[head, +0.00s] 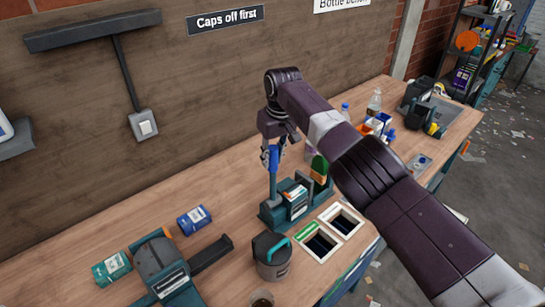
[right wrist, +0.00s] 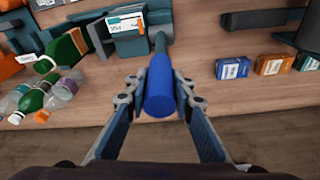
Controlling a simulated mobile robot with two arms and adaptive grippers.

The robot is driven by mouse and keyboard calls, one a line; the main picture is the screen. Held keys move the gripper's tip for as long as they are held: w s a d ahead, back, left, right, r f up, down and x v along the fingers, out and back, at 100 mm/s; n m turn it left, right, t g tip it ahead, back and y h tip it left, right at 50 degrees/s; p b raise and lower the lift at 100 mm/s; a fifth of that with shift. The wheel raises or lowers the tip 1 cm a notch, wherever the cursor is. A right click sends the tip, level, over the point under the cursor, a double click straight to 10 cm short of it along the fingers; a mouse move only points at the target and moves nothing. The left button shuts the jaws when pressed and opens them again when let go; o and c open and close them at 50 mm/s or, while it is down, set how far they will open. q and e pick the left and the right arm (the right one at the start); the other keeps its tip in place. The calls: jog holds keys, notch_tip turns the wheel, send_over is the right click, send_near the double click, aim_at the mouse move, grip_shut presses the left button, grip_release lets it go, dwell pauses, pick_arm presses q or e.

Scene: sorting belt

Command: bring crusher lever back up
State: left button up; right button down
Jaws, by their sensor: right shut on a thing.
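The crusher (head: 270,213) is a dark teal device with a white label, standing on the workbench. Its lever rises about upright and ends in a blue handle (head: 273,160). My right gripper (head: 272,150) comes down from above and is shut on the blue handle. In the right wrist view the blue handle (right wrist: 160,92) lies between the two fingers (right wrist: 158,105), with the crusher (right wrist: 130,45) beyond it. The fingers partly cover the handle in the head view. My left gripper is out of view.
A grey container with a teal handle (head: 272,262) and two white-framed openings (head: 318,257) are in front of the crusher.

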jog(key=shift+s+f, duration=0.1)
jog(key=shift+f, duration=0.1)
jog(key=c, duration=2)
grip_release()
jog(key=shift+c, duration=0.2)
jog(key=o, duration=0.4)
jog(key=shift+w+a, duration=0.15)
jog(key=shift+w, duration=0.05)
jog(key=shift+r, duration=0.1)
jog(key=v, duration=1.1)
jog(key=shift+r, duration=0.4)
